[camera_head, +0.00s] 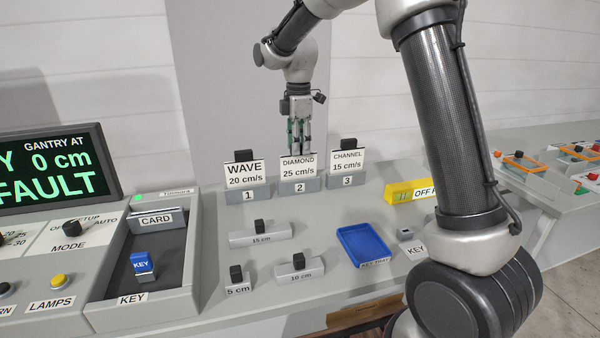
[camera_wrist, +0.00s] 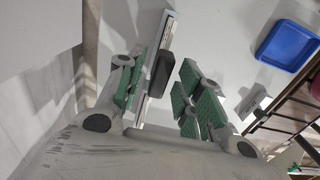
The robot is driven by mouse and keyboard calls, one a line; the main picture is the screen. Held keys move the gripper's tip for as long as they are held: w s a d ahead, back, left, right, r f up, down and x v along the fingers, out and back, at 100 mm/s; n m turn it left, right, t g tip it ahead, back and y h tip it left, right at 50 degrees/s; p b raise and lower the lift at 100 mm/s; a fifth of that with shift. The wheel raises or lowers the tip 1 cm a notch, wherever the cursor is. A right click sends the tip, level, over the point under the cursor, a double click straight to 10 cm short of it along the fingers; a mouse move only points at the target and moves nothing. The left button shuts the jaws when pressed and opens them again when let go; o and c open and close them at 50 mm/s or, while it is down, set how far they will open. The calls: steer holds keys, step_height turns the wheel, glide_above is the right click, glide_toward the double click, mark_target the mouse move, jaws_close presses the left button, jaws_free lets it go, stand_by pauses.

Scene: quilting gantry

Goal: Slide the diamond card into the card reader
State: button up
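The diamond card (camera_head: 298,167), labelled "DIAMOND 25 cm/s", stands upright in the grey holder numbered 2 (camera_head: 300,185). In the wrist view, a black knob (camera_wrist: 160,76) on the thin card edge lies between my green-padded fingers (camera_wrist: 165,85). The fingers are apart, with a visible gap to the knob. The card reader (camera_head: 156,219), marked "CARD", is at the left in a dark recessed bay; its slot is hard to make out.
The wave card (camera_head: 245,174) and channel card (camera_head: 347,161) stand close on either side. Knobbed blocks (camera_head: 260,238) and a blue key tray (camera_head: 364,245) lie in front. A blue key (camera_head: 142,263) stands in the bay. A display (camera_head: 50,165) reads FAULT.

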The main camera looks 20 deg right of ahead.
jaws_close()
steer(key=shift+r, duration=0.1)
steer(key=shift+r, duration=3.05)
